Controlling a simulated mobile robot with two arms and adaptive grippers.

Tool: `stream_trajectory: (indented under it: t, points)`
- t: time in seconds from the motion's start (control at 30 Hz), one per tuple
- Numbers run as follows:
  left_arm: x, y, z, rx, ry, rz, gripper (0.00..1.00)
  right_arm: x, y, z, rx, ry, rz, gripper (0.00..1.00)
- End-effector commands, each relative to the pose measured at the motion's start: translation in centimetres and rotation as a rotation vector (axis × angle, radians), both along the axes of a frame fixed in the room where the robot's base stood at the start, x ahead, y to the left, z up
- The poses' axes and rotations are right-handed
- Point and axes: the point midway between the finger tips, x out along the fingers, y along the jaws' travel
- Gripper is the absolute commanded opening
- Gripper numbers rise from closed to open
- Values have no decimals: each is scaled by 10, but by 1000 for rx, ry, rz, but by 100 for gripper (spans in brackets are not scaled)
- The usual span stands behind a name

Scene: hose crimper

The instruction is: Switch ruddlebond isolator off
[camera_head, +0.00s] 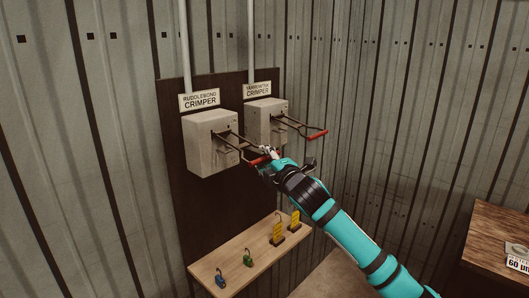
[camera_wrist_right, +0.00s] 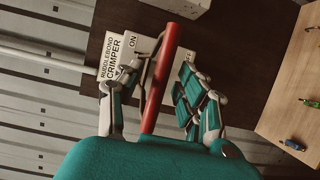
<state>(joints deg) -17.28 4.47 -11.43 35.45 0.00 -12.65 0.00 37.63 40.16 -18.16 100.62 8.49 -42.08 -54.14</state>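The ruddlebond isolator (camera_head: 208,146) is a grey box on a dark board, under a sign (camera_head: 199,100) reading "RUDDLEBOND CRIMPER". Its lever sticks out toward me and ends in a red grip (camera_head: 259,161). My right gripper (camera_head: 268,157) is at this grip. In the wrist view, the red grip (camera_wrist_right: 162,75) passes between the spread fingers of my right gripper (camera_wrist_right: 158,98), one on each side; they do not look closed on it. An "ON" marking (camera_wrist_right: 133,42) shows beside the sign there. My left gripper is in neither view.
A second grey isolator box (camera_head: 262,124) stands to the right, its red-gripped lever (camera_head: 317,134) also sticking out. Below, a wooden shelf (camera_head: 226,266) holds a blue padlock (camera_head: 220,281), a green padlock (camera_head: 247,258) and yellow tags (camera_head: 278,232). A wooden table (camera_head: 497,241) is at the right.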

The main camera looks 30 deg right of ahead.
Motion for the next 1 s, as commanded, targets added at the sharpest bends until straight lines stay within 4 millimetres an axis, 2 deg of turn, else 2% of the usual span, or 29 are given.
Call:
stream_trajectory:
  t: [0.1, 0.4, 0.7, 1.0]
  points:
    - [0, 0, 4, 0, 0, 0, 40, 7, 0, 1, -1, 0, 0, 38]
    - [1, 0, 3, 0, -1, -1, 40, 8, 0, -1, -1, 0, 1, 38]
    - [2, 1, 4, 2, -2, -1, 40, 8, 0, -1, -1, 0, 0, 0]
    - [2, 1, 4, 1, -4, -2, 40, 8, 0, 0, -2, -1, 0, 0]
